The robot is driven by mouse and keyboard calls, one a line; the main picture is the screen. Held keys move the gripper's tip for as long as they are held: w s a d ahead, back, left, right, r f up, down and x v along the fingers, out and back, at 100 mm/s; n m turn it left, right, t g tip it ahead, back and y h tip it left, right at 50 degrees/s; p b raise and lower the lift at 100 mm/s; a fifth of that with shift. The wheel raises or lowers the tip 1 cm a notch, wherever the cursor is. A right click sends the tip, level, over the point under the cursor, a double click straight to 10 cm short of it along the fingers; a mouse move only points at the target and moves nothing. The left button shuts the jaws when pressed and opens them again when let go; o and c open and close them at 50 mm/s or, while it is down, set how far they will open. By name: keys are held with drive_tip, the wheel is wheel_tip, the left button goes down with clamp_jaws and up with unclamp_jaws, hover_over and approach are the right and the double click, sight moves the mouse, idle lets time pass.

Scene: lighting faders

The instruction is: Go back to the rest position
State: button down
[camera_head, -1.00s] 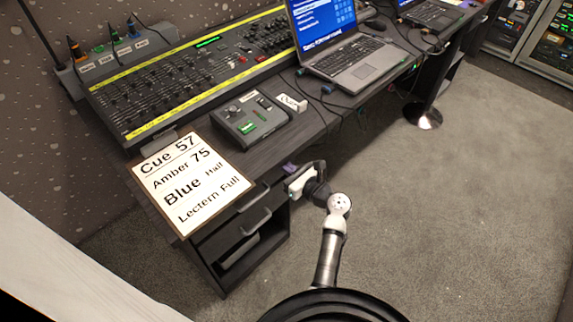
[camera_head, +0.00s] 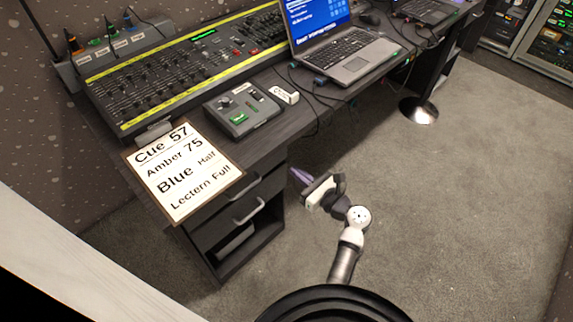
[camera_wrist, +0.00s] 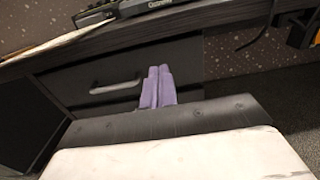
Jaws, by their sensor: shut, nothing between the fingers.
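My gripper (camera_head: 298,174) is in front of the desk (camera_head: 262,160), over the carpet just right of the drawers. Its purple fingers are together with nothing between them. In the wrist view my gripper's purple fingertips (camera_wrist: 158,72) point at a dark drawer front with a grey handle (camera_wrist: 113,86). They appear apart from the drawer. My arm rises from the bottom of the head view and is bent at the elbow.
A lighting desk (camera_head: 180,75), a small grey control box (camera_head: 240,108), a white block (camera_head: 284,94) and a laptop (camera_head: 345,55) stand on the desk. A cue sheet (camera_head: 182,170) lies at its left end. Open carpet (camera_head: 450,190) is to the right.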

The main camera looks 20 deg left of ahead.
drive_tip(key=shift+v, duration=1.95)
drive_tip(key=shift+r, duration=0.1)
